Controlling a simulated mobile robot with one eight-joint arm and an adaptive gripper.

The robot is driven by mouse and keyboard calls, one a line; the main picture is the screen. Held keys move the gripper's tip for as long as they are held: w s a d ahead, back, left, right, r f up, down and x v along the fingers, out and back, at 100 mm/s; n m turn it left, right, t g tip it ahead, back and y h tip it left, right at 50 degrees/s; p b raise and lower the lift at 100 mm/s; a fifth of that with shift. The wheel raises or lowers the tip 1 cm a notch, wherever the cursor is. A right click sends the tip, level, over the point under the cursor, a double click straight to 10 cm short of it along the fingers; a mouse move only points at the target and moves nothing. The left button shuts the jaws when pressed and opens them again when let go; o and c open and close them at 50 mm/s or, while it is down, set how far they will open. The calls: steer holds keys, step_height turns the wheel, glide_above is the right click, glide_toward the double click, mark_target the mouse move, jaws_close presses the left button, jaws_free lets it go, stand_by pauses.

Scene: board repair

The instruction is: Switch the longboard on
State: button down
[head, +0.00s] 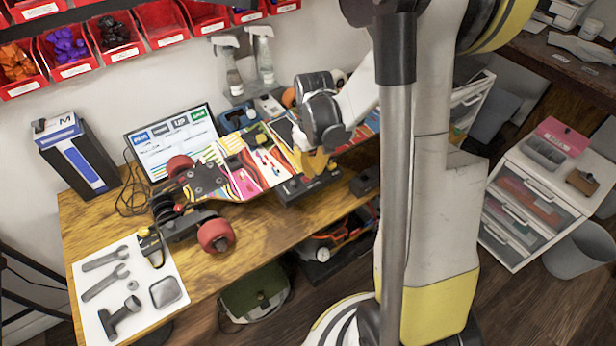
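The longboard (247,172) lies across the wooden workbench, with a brightly patterned deck. Its red wheels (215,235) and dark truck are at the left end. The deck's right part is partly hidden behind my arm. My gripper (316,162) is over the middle-right part of the board, close above or at a black box with knobs (308,186) at the board's front edge. The fingers are small and mostly hidden by the wrist, so I cannot tell whether they are open or touching anything. No power switch can be made out clearly.
A monitor (172,140) stands behind the board. A white mat with tools (128,290) lies at the bench's front left, and a dark box (75,155) stands at back left. Spray bottles (262,55) stand behind. Red bins (75,50) hang above. A drawer unit (530,205) stands right.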

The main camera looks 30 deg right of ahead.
steer(key=shift+f+b, duration=0.3)
steer(key=shift+f, duration=0.1)
steer(key=shift+r, duration=0.15)
steer(key=shift+r+p, duration=2.5)
steer(key=shift+r, duration=0.9)
steer(key=shift+a+r, duration=0.15)
steer(key=shift+r, duration=0.05)
steer(key=s+a+r+t+b, duration=0.2)
steer(key=s+a+r+t, duration=0.5)
steer(key=s+a+r, duration=0.4)
step_height(320, 180, up, 2)
steer(key=shift+a+b, duration=0.3)
steer(key=shift+a, duration=0.8)
steer(key=shift+w+m, duration=0.15)
steer(key=shift+m, duration=0.15)
